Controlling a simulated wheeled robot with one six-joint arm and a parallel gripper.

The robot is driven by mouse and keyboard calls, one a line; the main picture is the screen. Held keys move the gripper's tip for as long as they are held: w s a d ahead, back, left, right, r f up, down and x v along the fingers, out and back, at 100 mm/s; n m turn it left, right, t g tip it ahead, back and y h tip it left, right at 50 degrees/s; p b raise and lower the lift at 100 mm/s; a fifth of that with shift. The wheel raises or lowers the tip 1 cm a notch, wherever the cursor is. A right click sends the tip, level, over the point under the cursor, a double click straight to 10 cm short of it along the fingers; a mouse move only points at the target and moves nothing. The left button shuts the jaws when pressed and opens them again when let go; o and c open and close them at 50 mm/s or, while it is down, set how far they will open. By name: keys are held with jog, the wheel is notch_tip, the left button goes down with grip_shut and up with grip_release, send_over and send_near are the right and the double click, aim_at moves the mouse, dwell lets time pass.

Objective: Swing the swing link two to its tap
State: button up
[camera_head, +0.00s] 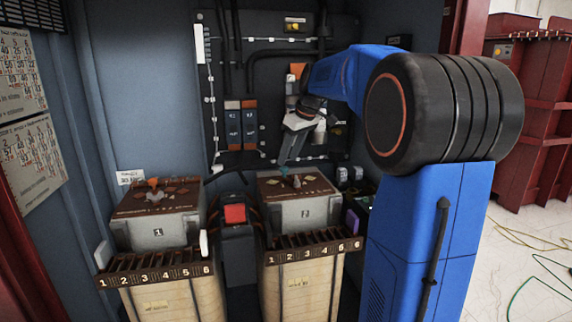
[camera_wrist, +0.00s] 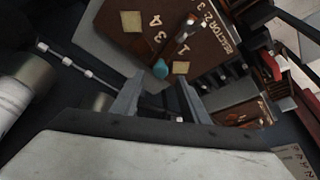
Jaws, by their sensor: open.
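The grey box marked 2 (camera_head: 308,216) stands right of centre in the head view. Its brown top plate (camera_wrist: 218,42) shows close up in the wrist view, with "REACTOR 2" and several numbers on it. A dark link (camera_wrist: 181,38) lies across the plate, and a teal knob (camera_wrist: 161,69) sits by its lower end. Tan square pads (camera_wrist: 131,21) lie on the plate. My gripper (camera_wrist: 161,79) is open and empty, its fingertips on either side of the teal knob in the picture. I cannot tell how far above it they are. In the head view my gripper (camera_head: 285,162) is over the box top.
The box marked 1 (camera_head: 158,232) stands to the left. Numbered racks (camera_head: 312,246) sit in front of both boxes. A dark unit with a red face (camera_head: 235,214) stands between them. The cabinet's back wall (camera_head: 262,75) carries conduits close behind my arm.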

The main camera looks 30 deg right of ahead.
aim_at(286, 168)
jog(key=shift+x, duration=1.95)
grip_shut()
